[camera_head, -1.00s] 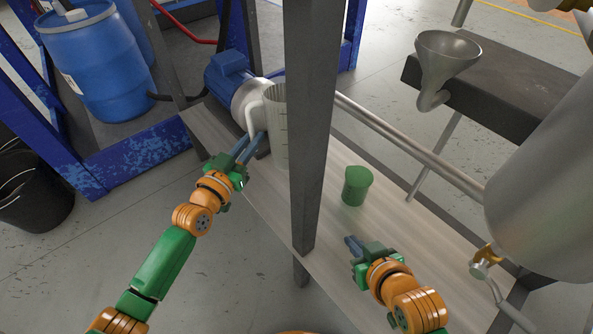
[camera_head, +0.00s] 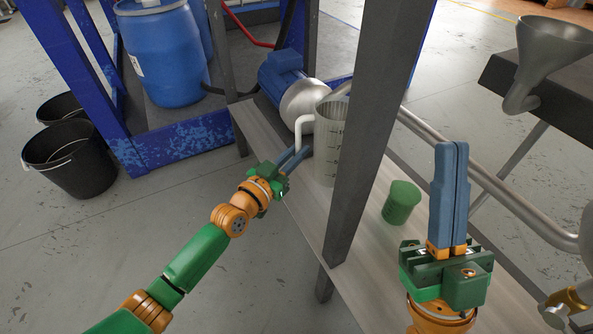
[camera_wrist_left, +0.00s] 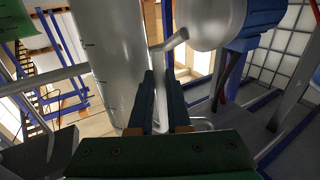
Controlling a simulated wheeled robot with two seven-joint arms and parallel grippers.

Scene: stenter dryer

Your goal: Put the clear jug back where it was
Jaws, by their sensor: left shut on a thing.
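The clear jug (camera_head: 328,145), a tall translucent cylinder with measuring marks, is upright at the far part of the wooden shelf (camera_head: 405,265), partly hidden by a dark post. My left gripper (camera_head: 305,150) is shut on its handle (camera_head: 302,130), on the jug's left side. In the left wrist view the jug (camera_wrist_left: 105,60) fills the left middle, and its handle (camera_wrist_left: 172,42) runs down between the fingers (camera_wrist_left: 160,95). I cannot tell whether the jug's base touches the shelf. My right gripper (camera_head: 452,146) is shut and empty, pointing up at the right, in front of the shelf.
The dark post (camera_head: 378,120) stands close to the jug's right side. A blue motor (camera_head: 290,80) with a silver housing is behind the jug. A green cup (camera_head: 401,203) stands on the shelf, near a metal pipe (camera_head: 500,190). A funnel (camera_head: 545,55) is at the far right.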

